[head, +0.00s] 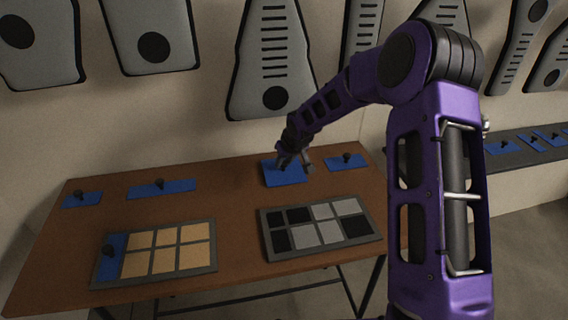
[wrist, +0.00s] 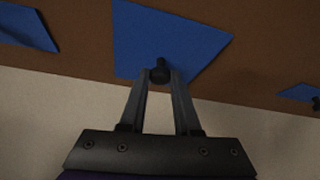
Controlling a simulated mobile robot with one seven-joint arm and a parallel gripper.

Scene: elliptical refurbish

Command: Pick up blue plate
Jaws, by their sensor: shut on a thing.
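The blue plate (head: 285,176) is a flat blue piece at the back edge of the brown table. In the wrist view the blue plate (wrist: 172,40) fills the top middle, with a dark knob (wrist: 160,72) on it. My gripper (head: 294,160) is over this plate in the head view. In the wrist view my gripper (wrist: 160,78) has its fingertips closed around the knob. I cannot tell whether the plate rests on the table or is slightly raised.
Other knobbed blue plates lie along the table (head: 230,210): one on the right (head: 345,162), a long one (head: 162,188) and one at far left (head: 82,200). A tray with tan squares (head: 200,268) and a grey-and-black tray (head: 320,253) sit in front. A wall stands close behind.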

